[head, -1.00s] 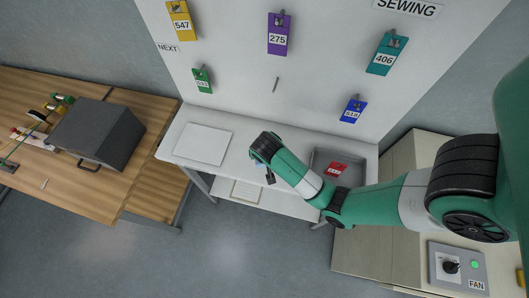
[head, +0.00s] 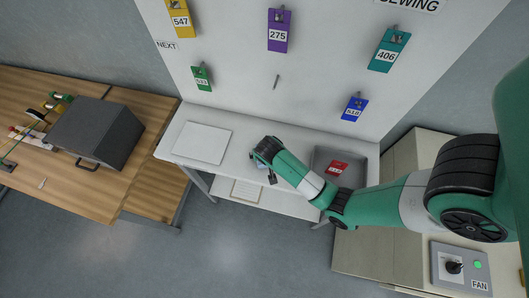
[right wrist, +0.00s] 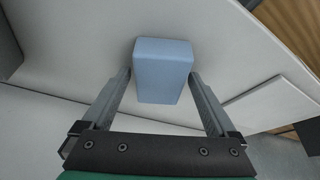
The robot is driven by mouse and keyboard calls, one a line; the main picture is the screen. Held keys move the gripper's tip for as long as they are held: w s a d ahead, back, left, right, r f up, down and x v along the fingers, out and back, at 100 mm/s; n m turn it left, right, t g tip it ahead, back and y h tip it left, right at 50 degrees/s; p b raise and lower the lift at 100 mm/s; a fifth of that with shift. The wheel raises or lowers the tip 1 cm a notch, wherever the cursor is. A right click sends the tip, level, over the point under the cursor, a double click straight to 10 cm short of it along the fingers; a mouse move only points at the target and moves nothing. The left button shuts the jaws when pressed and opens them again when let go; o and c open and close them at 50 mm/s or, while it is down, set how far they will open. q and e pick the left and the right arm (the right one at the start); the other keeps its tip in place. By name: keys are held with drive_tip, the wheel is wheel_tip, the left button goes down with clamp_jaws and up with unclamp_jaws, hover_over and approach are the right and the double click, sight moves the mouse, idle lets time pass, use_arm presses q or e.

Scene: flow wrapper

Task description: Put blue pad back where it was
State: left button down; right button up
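The blue pad (right wrist: 163,72) is a pale blue block in the right wrist view, between the fingertips of my right gripper (right wrist: 160,75). The fingers are spread to about its width and appear shut on its sides. In the head view my right gripper (head: 271,177) points down near the front edge of the white table (head: 231,170), and the pad is mostly hidden there. My left gripper is not in view.
A white square plate (head: 202,143) lies on the table's left part. A grey tray (head: 325,160) with a red tag (head: 336,168) is at the right. Numbered tags hang on the wall panel (head: 235,70). A dark box (head: 97,133) stands on the wooden bench.

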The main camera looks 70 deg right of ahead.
drive_tip(key=shift+o, duration=0.2)
drive_tip(key=shift+r, duration=0.3)
drive_tip(key=p+v, duration=0.3)
drive_tip(key=v, duration=0.8)
drive_tip(key=shift+r, duration=0.35)
drive_tip(key=shift+a, duration=0.1)
